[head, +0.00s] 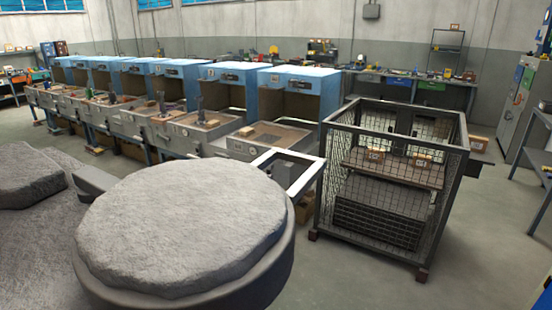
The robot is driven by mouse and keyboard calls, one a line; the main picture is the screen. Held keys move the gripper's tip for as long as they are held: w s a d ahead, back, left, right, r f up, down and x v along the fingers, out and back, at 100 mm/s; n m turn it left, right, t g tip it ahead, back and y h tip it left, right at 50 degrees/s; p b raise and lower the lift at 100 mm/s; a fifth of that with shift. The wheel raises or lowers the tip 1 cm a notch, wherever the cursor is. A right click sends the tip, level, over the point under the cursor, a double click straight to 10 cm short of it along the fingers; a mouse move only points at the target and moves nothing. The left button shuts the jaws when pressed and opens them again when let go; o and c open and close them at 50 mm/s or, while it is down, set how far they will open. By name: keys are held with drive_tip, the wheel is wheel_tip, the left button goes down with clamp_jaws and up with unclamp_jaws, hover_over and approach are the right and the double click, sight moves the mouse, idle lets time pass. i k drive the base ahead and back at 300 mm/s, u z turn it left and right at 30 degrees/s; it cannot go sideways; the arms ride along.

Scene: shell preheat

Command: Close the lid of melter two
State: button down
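A large round dark grey piece with a smooth rim (270,285) fills the near foreground in the head view. A rough, pale grey, stone-like disc (185,225) fills its face, and a lug (92,180) sticks out at its left. It may be a melter lid showing its lining; no number on it is readable. A light grey square frame (308,182) shows just behind its right edge; I cannot tell whether they are joined. A second rough grey mass (25,178) lies at the left edge. My gripper is not in view.
A row of blue hooded stations (300,82) with grey worktops runs across the back. A wire mesh cage (385,215) holding boxes stands at the right. Grey floor (465,265) is clear between the cage and a shelf (540,140) at the right edge.

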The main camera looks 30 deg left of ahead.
sight(212, 233)
drive_tip(key=i, duration=2.4)
drive_tip(key=u, duration=4.15)
